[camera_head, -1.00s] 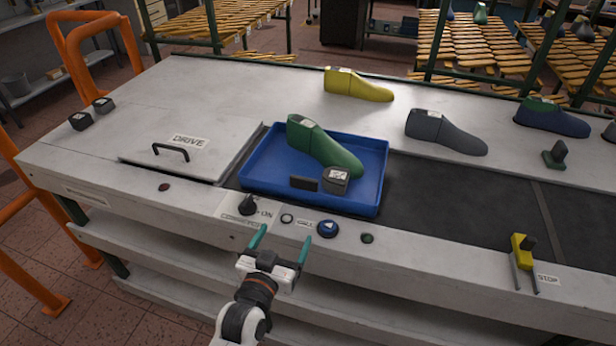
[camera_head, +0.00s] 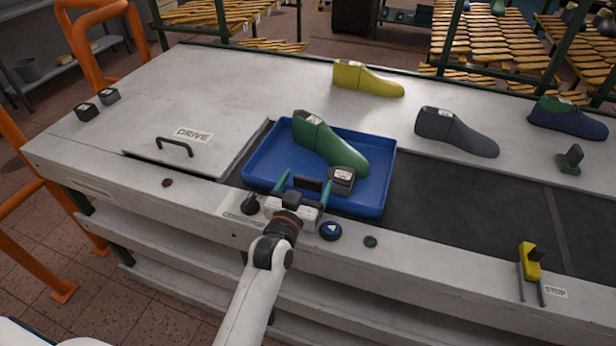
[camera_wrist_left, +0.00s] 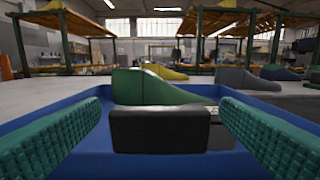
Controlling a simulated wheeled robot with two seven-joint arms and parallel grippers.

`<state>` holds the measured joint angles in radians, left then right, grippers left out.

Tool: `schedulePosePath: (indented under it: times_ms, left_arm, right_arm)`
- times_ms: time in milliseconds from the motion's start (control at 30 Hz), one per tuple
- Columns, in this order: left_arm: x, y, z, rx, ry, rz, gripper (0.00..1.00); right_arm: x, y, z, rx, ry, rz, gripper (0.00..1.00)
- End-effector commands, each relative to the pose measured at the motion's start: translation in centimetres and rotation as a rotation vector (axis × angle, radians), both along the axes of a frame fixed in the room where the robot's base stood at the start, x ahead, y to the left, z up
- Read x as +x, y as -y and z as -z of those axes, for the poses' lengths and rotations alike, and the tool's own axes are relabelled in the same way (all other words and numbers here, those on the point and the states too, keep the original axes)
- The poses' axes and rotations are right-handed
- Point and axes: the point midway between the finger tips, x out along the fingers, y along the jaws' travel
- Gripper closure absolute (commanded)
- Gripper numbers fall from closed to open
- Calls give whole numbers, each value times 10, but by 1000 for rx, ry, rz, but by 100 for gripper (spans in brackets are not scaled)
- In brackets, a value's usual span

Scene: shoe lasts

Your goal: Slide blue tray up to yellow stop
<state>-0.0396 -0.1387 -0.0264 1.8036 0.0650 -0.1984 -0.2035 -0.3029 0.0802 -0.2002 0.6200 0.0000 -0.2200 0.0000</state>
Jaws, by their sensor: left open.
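The blue tray (camera_head: 378,197) lies on the dark belt at its left end, beside the drive cover. It carries a green shoe last (camera_head: 330,143) and a small dark block with a white label (camera_head: 341,178). A black grip (camera_head: 308,184) is at the tray's near side. My left gripper (camera_head: 305,185) is open, its green fingers on either side of this grip. In the left wrist view the black grip (camera_wrist_left: 160,130) stands between the fingers, with visible gaps. The yellow stop (camera_head: 529,262) is at the belt's near edge, far right. My right gripper is not in view.
Bare belt (camera_head: 460,205) lies between tray and stop. Yellow (camera_head: 367,80), grey (camera_head: 456,133) and blue (camera_head: 567,119) lasts stand along the back. A knob (camera_head: 250,204) and a blue button (camera_head: 331,231) are on the front edge near my gripper.

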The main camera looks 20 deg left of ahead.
Motion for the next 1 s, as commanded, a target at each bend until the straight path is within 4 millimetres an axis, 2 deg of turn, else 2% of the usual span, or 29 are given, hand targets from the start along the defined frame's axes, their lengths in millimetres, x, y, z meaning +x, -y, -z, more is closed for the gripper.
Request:
schedulePosePath:
  times_ms: [200,500,867,1000]
  left_arm:
    - [17,1,0,-1,0,0,15]
    - [19,1,0,0,-1,0,16]
    - [18,1,0,0,0,0,75]
    - [19,1,0,0,0,0,77]
  right_arm:
    - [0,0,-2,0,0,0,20]
    - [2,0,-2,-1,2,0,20]
    - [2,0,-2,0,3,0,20]
    - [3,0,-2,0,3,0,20]
